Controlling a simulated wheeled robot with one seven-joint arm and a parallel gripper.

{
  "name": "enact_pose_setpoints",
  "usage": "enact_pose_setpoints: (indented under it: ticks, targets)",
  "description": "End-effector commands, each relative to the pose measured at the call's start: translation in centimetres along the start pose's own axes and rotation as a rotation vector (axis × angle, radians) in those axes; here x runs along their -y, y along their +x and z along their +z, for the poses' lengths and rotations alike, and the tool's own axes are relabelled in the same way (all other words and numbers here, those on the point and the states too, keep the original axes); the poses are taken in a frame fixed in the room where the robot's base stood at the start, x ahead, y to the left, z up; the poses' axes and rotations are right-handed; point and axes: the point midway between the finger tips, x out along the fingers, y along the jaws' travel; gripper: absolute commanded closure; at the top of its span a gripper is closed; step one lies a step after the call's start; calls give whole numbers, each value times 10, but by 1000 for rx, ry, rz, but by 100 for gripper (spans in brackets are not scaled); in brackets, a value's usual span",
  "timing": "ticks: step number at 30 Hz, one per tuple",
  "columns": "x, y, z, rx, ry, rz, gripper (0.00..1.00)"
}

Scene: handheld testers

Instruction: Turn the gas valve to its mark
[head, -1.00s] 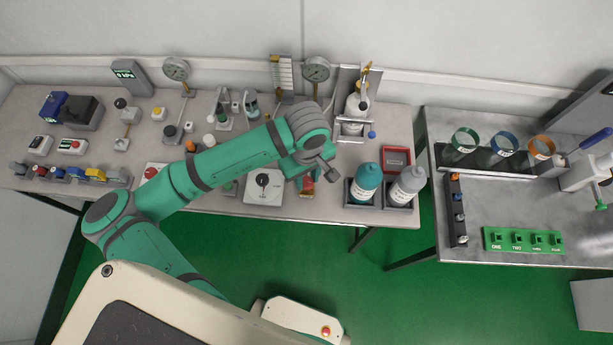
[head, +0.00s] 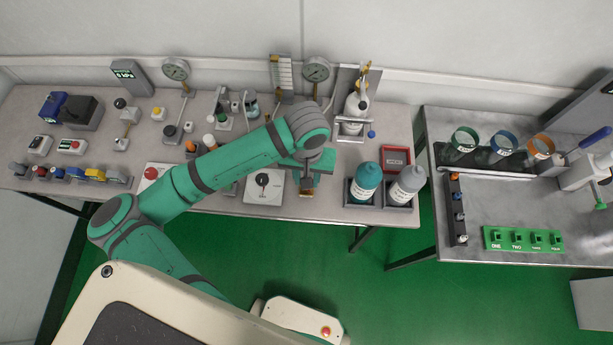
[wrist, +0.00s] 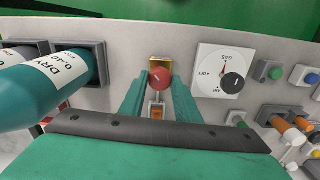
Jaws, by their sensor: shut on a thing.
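A round red knob (wrist: 160,77) with a pale line on its face sits on a brass-coloured base (wrist: 161,63) at the bench edge in the wrist view. My gripper (wrist: 159,82) is shut on this knob, with a green finger on either side. In the head view my gripper (head: 306,178) hides the knob, and only the brass part (head: 306,193) shows. Beside it is a white dial plate (wrist: 211,84) marked GAS and OFF, with a red line and a black knob (wrist: 233,83). The plate also shows in the head view (head: 252,197). My gripper is not on the plate.
A teal bottle (head: 367,178) and a grey bottle (head: 407,182) stand close on the right. Small buttons and fittings crowd the bench left of the plate. A gap separates the right table (head: 510,205).

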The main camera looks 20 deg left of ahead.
Motion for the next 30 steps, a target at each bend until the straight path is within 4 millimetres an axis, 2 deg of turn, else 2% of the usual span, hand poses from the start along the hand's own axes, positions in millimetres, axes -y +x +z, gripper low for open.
enact_pose_setpoints:
  ticks: [15, 16, 18, 26, 30]
  targets:
    - [1, 0, 2, 6, 17, 0, 93]
    - [1, 0, 2, 6, 17, 0, 64]
    - [1, 0, 2, 5, 16, 0, 52]
    - [-1, 0, 1, 3, 20, 1, 52]
    - [-4, -8, 0, 1, 27, 2, 52]
